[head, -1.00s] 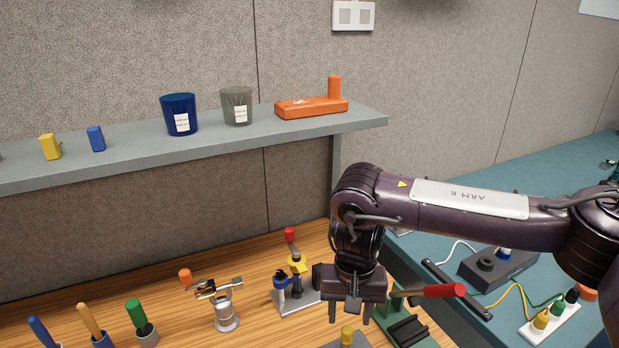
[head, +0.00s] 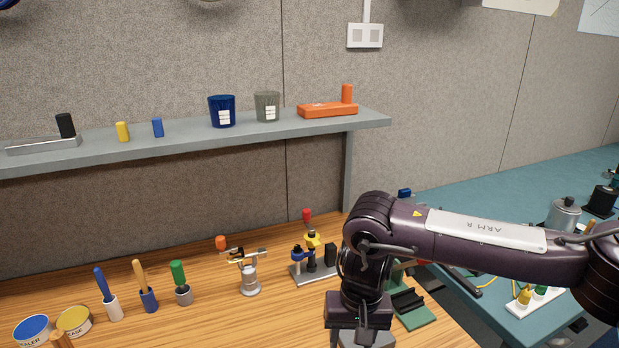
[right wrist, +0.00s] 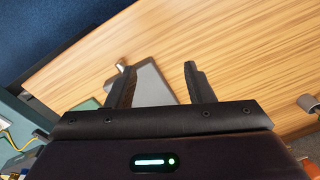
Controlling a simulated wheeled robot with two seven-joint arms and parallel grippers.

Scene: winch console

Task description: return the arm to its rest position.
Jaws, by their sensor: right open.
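My right arm (head: 485,235), dark purple with an "ARM R" plate, reaches in from the right in the head view. Its gripper points down over the near right part of the wooden bench. In the head view the fingers are mostly cut off by the bottom edge. In the right wrist view my right gripper (right wrist: 158,68) is open, its two black fingers apart with nothing between them. A grey plate (right wrist: 152,88) lies on the bench beyond the fingers; it partly shows in the head view, behind the gripper. My left gripper is not in view.
The wooden bench (head: 215,325) carries a small clamp stand (head: 250,275), a grey-based fixture (head: 313,265), a green-based device (head: 412,312) and several handled tools. A grey shelf (head: 180,145) with cups runs above. A teal bench (head: 470,205) stands right.

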